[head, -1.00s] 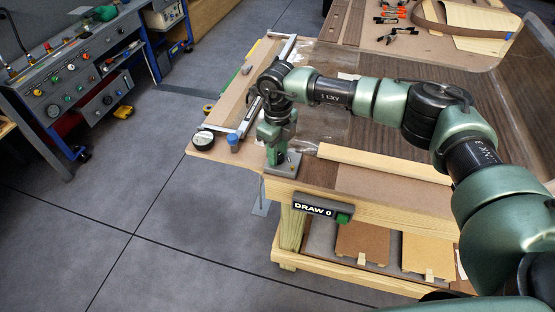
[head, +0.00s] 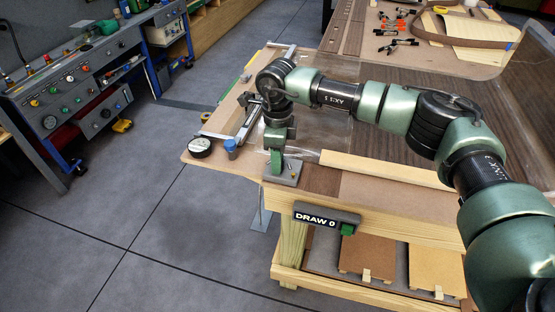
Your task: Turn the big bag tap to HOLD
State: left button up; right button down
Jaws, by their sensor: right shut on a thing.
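The big bag tap sits on a small grey plate (head: 289,178) at the near left corner of the wooden table; a little brass shows on it. My right gripper (head: 277,163) points down over this plate and is shut on the tap's handle, which its fingers and hand mostly hide. I cannot see the handle's angle. A dark sign (head: 318,219) reading "DRAW 0" with a green block at its right end is on the table's front edge below. My left gripper is not in view.
Clamps (head: 395,45) lie at the back. A blue-framed control bench (head: 75,90) stands at left across open floor.

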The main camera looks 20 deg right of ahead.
jog(key=shift+w+r, duration=0.1)
jog(key=c, duration=1)
grip_release()
notch_tip(320, 180, up, 8)
jog(key=shift+f+b, duration=0.1)
jog(key=shift+b, duration=0.85)
